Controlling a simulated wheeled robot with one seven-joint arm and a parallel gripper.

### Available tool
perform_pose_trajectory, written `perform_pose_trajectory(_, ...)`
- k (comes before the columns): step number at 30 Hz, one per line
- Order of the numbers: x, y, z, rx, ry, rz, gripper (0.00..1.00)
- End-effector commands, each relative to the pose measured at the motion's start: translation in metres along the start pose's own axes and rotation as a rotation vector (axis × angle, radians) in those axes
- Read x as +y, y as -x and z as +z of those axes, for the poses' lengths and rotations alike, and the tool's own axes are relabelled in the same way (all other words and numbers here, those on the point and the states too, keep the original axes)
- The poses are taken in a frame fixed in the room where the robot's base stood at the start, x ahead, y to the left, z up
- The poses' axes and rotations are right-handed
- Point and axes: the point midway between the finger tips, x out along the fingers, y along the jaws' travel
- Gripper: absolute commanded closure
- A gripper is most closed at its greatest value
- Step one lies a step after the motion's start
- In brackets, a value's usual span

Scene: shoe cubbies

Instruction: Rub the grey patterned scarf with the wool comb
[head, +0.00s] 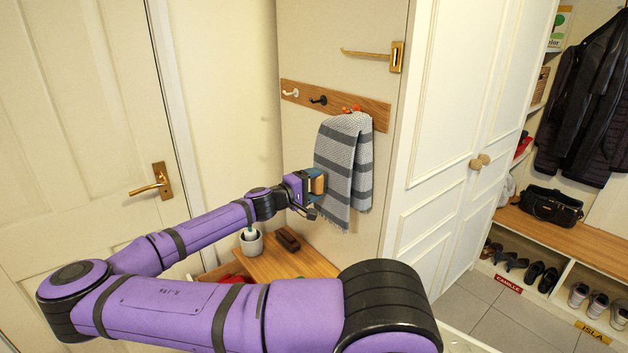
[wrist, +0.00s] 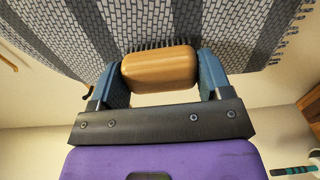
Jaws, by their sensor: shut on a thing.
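The grey patterned scarf (head: 337,150) with dark stripes hangs from a hook on a wooden wall rack. In the wrist view the scarf (wrist: 110,30) fills the top of the picture. My gripper (head: 312,187) is at the lower left part of the scarf. It is shut on the wool comb (wrist: 160,67), which shows as a tan wooden block between the two blue fingers. The comb's dark teeth (wrist: 165,44) point at the scarf and seem to meet its surface; exact contact is hard to tell.
The wooden rack (head: 378,112) has a white hook (head: 291,93) and a black hook (head: 318,100). Below is a wooden surface (head: 275,264) with a white pot (head: 251,243) and a brown brush (head: 288,240). A white cupboard (head: 440,170) stands to the right.

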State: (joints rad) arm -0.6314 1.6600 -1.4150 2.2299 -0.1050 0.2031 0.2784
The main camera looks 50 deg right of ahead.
Motion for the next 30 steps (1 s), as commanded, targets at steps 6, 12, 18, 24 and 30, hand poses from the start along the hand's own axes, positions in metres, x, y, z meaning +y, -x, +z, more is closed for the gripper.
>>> perform_pose_trajectory(6, -0.008, 0.000, 0.001, -0.002, 0.001, 0.000, 0.47)
perform_pose_trajectory(12, -0.023, 0.001, 0.001, -0.002, 0.002, 0.000, 0.47)
perform_pose_trajectory(18, -0.034, 0.001, 0.001, -0.002, 0.000, 0.000, 0.47)
perform_pose_trajectory(24, -0.035, 0.001, 0.001, -0.002, 0.001, -0.002, 0.47)
perform_pose_trajectory(30, -0.035, 0.009, 0.001, -0.001, 0.001, -0.003, 0.50)
